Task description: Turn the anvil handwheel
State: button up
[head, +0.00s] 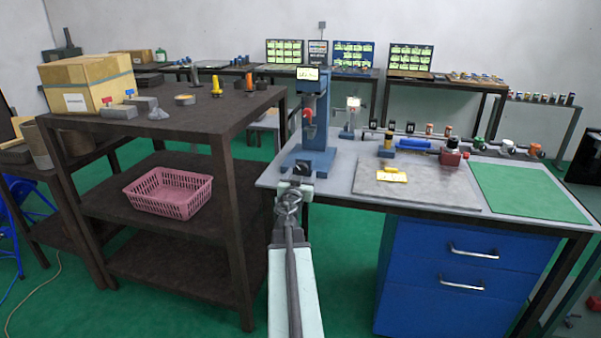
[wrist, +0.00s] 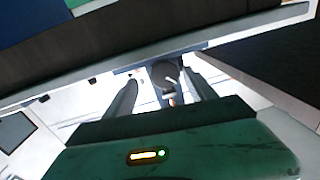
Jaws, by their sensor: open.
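A blue bench stand (head: 318,135) with a label on top and a red part partway up stands at the left end of the grey workbench. A dark round knob (head: 303,168), which looks like the anvil handwheel, sits low on its front. My gripper (head: 291,194) is just in front of the stand, below that knob in the head view. In the wrist view my gripper (wrist: 163,95) has its two dark fingers apart. A dark round knob with a white mark (wrist: 168,75) shows between them, beyond the tips; I cannot tell whether they touch it. The stand's far side is hidden.
A grey mat with a yellow block (head: 392,175) lies right of the stand. A red-and-black device (head: 450,153) stands behind it, and a green mat (head: 528,192) lies farther right. A dark shelf (head: 240,115) with a pink basket (head: 170,192) stands close on the left.

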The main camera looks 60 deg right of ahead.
jog(key=shift+x, duration=1.05)
jog(key=shift+w+a, duration=0.2)
jog(key=shift+w, duration=0.1)
jog(key=shift+c, duration=0.5)
jog(key=c, duration=1)
jog(key=shift+w, duration=0.25)
jog(key=shift+c, duration=1.3)
jog(key=shift+s, duration=0.15)
jog(key=shift+n, duration=0.3)
jog(key=shift+r, duration=0.1)
